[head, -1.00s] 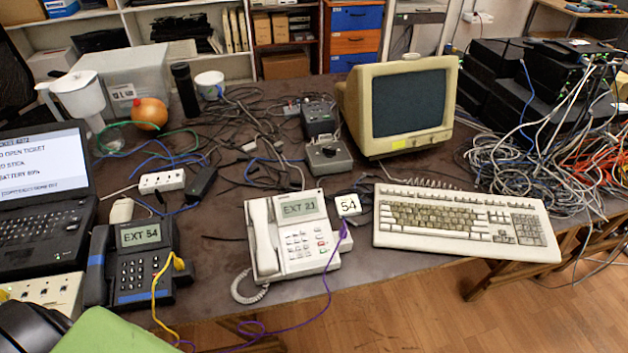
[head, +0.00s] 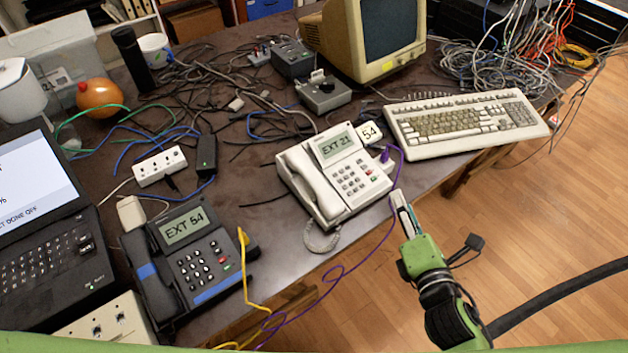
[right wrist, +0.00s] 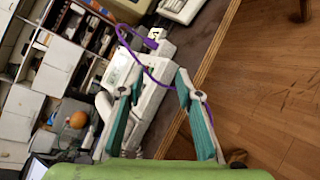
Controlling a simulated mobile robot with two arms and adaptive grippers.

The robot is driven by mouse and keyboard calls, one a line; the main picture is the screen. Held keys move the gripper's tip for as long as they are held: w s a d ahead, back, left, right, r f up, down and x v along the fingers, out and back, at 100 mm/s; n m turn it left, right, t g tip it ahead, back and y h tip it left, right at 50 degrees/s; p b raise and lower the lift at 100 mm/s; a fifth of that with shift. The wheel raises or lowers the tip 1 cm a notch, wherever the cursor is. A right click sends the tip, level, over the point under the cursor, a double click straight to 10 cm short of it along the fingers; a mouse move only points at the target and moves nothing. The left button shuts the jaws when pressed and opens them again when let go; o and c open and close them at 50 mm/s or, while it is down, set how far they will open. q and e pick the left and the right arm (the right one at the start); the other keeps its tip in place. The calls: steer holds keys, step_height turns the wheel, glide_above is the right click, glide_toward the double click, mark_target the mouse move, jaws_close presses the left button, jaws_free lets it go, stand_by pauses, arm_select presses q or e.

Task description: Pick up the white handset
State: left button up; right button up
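The white handset (head: 316,187) rests in its cradle on the left side of the white desk phone (head: 352,172), whose screen reads EXT 21. A coiled cord hangs below it. My right gripper (head: 402,208) is to the right of the phone, just off the table's front edge, apart from the handset. In the right wrist view its two fingers (right wrist: 160,88) are spread with nothing held. The white phone (right wrist: 155,90) shows beyond and between them; the handset is partly hidden by the left finger. My left gripper is not in view.
A dark phone (head: 190,255) marked EXT 54 stands left of the white one. A purple cable (head: 400,165) runs from the white phone past my right gripper. A keyboard (head: 465,122) lies to the right. Loose cables (head: 215,95) cover the table behind.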

steer(key=a+r+n+y, duration=0.2)
steer(key=a+n+y, duration=0.15)
steer(key=n, duration=0.35)
steer(key=n+y, duration=0.5)
steer(key=n, duration=0.5)
glide_toward(319, 183)
steer(key=shift+g+y, duration=0.25)
steer(key=shift+g, duration=0.25)
steer(key=x, duration=0.2)
steer(key=p+x, duration=0.1)
steer(key=x, duration=0.1)
steer(key=p+x, duration=0.1)
steer(key=x, duration=0.1)
steer(key=shift+w+d+r, duration=0.2)
steer(key=shift+w+r, duration=0.1)
steer(key=x, duration=0.6)
steer(key=shift+f+p, duration=0.1)
steer(key=shift+p, duration=0.2)
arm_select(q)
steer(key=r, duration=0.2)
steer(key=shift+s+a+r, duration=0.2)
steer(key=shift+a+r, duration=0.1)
arm_select(e)
jaws_close()
